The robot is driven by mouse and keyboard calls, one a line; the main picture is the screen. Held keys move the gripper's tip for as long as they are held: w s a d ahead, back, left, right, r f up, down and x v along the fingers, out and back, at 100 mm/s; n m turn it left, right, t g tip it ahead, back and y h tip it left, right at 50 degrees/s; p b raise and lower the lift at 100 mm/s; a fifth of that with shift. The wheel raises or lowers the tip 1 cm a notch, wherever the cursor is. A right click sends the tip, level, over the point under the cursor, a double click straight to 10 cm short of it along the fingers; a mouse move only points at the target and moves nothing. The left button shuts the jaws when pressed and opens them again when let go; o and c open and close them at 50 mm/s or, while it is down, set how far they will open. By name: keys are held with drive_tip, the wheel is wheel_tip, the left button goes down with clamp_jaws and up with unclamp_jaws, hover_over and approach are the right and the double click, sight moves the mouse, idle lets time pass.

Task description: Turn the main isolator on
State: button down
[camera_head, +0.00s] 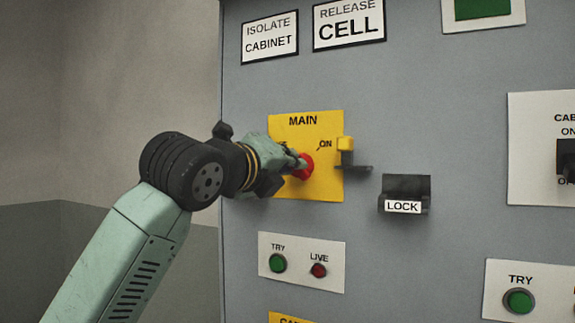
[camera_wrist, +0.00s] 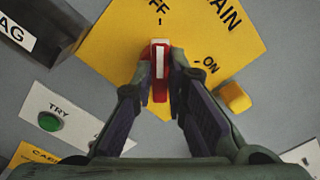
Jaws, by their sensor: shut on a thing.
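The main isolator is a red handle (camera_head: 304,168) on a yellow plate (camera_head: 322,185) marked MAIN, on the grey cabinet front. In the wrist view the handle (camera_wrist: 161,88) carries a white stripe that lines up with the OFF mark. The ON mark lies to the right of the handle. My gripper (camera_wrist: 161,76) is shut on the handle, one finger on each side. In the head view my gripper (camera_head: 300,163) reaches the plate from the left and hides part of the handle and the OFF label.
A yellow block (camera_head: 345,144) sits at the plate's right edge above a dark bracket. A black LOCK holder (camera_head: 405,190) juts out at right. Below is a white plate (camera_head: 302,250) with a green TRY button and red LIVE lamp. Bare panel lies between.

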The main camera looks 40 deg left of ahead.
drive_tip(key=shift+m+b, duration=0.3)
drive_tip(key=shift+m, duration=0.1)
drive_tip(key=shift+d+m+b, duration=0.2)
drive_tip(key=shift+m+b, duration=1.05)
drive_tip(key=shift+m, duration=3.05)
drive_tip(key=shift+d+m+b, duration=0.15)
drive_tip(key=shift+m+b, duration=1.1)
drive_tip(key=shift+m, duration=3.05)
drive_tip(key=shift+w, duration=0.1)
drive_tip(key=c, duration=1.6)
unclamp_jaws()
drive_tip(key=v, duration=1.2)
